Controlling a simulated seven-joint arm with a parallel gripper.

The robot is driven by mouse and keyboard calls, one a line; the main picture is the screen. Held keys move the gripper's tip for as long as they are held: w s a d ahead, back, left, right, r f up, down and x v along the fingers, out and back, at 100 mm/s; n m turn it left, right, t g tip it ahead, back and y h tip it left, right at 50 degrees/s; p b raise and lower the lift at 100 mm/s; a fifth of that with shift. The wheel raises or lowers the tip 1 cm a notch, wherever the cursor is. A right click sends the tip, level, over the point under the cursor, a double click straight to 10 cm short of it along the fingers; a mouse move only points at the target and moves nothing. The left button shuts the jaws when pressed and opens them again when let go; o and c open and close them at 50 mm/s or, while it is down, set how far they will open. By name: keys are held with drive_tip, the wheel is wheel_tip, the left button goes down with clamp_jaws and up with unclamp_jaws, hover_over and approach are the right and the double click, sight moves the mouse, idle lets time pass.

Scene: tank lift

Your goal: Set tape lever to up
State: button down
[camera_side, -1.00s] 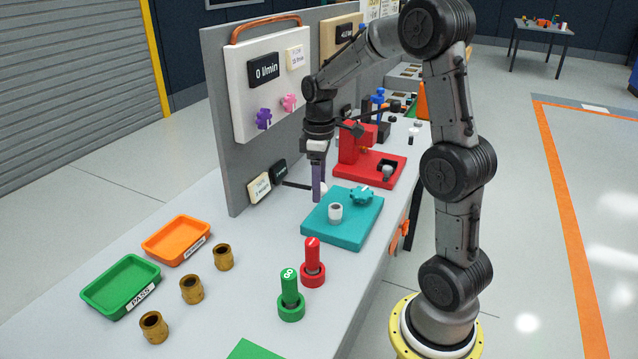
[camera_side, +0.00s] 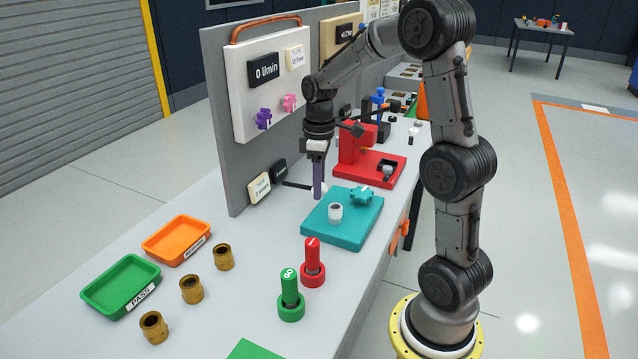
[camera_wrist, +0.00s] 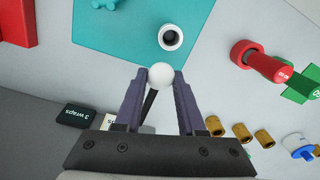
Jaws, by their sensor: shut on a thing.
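The tape lever is a thin dark rod (camera_side: 297,185) with a white ball knob (camera_wrist: 160,75). It sticks out from the grey upright panel (camera_side: 226,130), low down, beside two small label cards. In the side view the rod looks nearly level, and the fingers partly hide the knob. My gripper (camera_side: 318,192) points down over the bench at the rod's outer end. In the wrist view its two purple fingers (camera_wrist: 160,80) are on either side of the white knob and shut on it. The rod (camera_wrist: 149,103) runs back between the fingers.
A teal block (camera_side: 343,222) with a white ring and teal knob sits just right of my gripper. A red fixture (camera_side: 368,167) stands behind. Red (camera_side: 312,265) and green (camera_side: 290,297) plugs, brass fittings and two trays are in front. A dark "3 wraps" card (camera_wrist: 85,117) is near the rod.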

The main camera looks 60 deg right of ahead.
drive_tip(key=shift+r, duration=0.1)
idle(0.7)
drive_tip(key=shift+w+r+g, duration=0.3)
drive_tip(key=shift+r+g, duration=0.2)
drive_tip(key=shift+g, duration=0.2)
drive_tip(key=shift+w+r+g, duration=0.25)
drive_tip(key=shift+r+g, duration=0.25)
drive_tip(key=shift+g, duration=0.2)
drive_tip(key=shift+w+r, duration=0.1)
drive_tip(key=shift+r, duration=0.3)
drive_tip(key=shift+w+r, duration=0.65)
drive_tip(key=shift+r, duration=0.1)
drive_tip(key=shift+w+r, duration=0.5)
drive_tip(key=shift+w, duration=0.15)
drive_tip(key=c, duration=0.5)
unclamp_jaws()
